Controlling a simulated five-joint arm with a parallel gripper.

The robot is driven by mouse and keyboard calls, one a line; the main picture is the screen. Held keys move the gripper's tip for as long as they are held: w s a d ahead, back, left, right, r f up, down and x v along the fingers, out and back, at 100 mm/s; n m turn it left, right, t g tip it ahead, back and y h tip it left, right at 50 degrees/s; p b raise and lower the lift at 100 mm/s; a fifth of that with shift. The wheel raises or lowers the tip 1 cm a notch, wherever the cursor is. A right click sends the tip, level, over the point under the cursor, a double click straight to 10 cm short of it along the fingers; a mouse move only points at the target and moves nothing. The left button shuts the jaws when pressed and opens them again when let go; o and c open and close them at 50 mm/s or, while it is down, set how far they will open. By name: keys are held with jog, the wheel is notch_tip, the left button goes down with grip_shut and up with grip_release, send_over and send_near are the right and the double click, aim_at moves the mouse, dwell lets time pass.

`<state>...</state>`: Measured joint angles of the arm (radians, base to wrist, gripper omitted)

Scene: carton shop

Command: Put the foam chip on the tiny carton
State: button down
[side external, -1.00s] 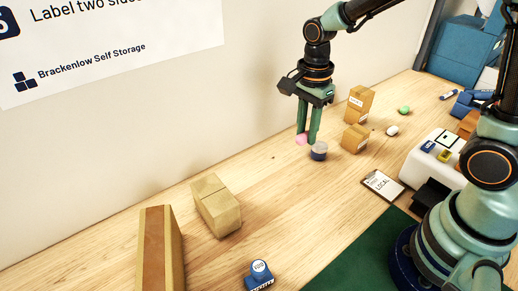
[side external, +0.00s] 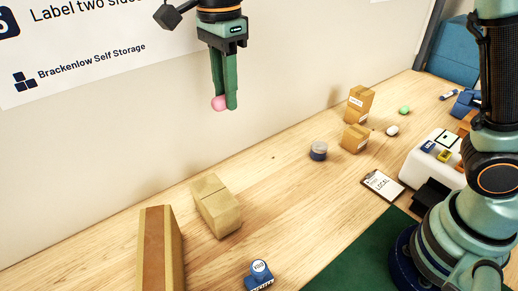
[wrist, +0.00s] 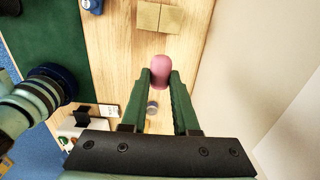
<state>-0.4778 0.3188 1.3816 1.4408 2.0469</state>
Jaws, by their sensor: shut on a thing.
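My gripper (side external: 226,106) is shut on a pink foam chip (side external: 219,103) and holds it high above the table, in front of the wall. In the wrist view the chip (wrist: 160,72) sits between the fingertips. Two small cartons stand at the back right: one upper in the picture (side external: 360,98) and one just below it (side external: 355,138). A larger tan carton (side external: 216,207) lies nearer the camera; it also shows at the top of the wrist view (wrist: 158,17). Which carton is the tiny one I cannot tell for sure.
A long carton (side external: 160,250) and a blue stamp (side external: 260,275) are in front. A white lump (side external: 392,130), green lump (side external: 404,110) and clipboard (side external: 382,185) are at right.

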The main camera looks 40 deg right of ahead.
jog(key=r, duration=0.1)
send_over(216, 192)
notch_tip(216, 192, down, 19)
jog(key=shift+f, duration=0.2)
dwell(0.3)
jog(key=shift+f, duration=0.2)
jog(key=c, duration=0.7)
grip_release()
jog(key=shift+r, duration=0.15)
